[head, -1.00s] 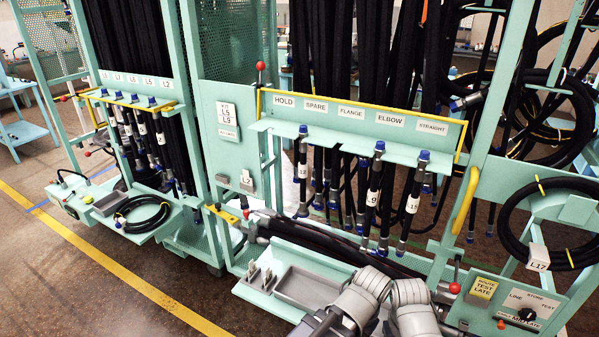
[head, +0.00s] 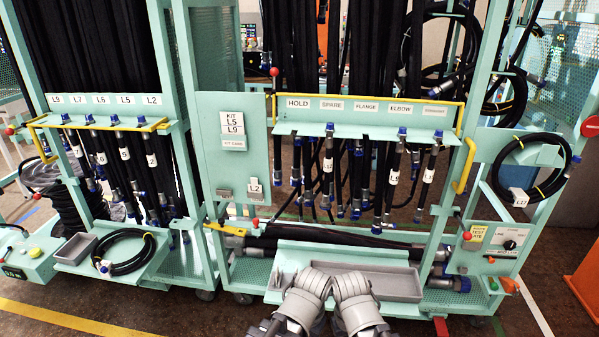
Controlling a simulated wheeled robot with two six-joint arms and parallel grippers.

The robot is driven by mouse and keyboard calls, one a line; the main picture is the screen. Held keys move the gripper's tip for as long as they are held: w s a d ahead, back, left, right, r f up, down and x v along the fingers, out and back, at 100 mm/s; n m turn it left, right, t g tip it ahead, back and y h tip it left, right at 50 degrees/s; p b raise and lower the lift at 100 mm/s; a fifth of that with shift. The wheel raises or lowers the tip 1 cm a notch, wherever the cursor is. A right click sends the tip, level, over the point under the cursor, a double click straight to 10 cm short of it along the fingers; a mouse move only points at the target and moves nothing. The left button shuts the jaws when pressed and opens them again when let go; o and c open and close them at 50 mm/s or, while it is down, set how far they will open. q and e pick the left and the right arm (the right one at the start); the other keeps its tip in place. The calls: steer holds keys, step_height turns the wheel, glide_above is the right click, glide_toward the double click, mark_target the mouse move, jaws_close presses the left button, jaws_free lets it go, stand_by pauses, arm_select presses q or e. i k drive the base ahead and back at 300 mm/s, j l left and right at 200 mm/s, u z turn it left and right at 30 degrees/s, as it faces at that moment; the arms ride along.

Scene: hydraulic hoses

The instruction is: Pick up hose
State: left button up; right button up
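Several black hoses with blue-capped ends and white number tags hang from the labelled rack (head: 365,129) marked HOLD, SPARE, FLANGE, ELBOW and STRAIGHT. One tagged hose (head: 328,165) hangs near the SPARE label. Others, such as the hose (head: 393,177) under ELBOW and the hose (head: 428,176) under STRAIGHT, hang to its right. More hoses (head: 125,153) hang at the left rack under L9, L7, L6, L5 and L2. Thick black hoses (head: 330,236) lie across below the middle rack. My two grey arms show at the bottom centre, below the hoses; neither gripper can be made out.
A grey tray (head: 372,283) lies on the cart shelf just beyond my arms. A coiled hose (head: 128,252) lies on the left shelf, and another coil tagged L17 (head: 566,176) hangs at right. A panel with a knob (head: 509,245) and an orange box (head: 585,280) stand at right.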

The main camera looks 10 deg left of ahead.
mark_target(326, 205)
steer(key=j, duration=0.2)
steer(key=i, duration=1.15)
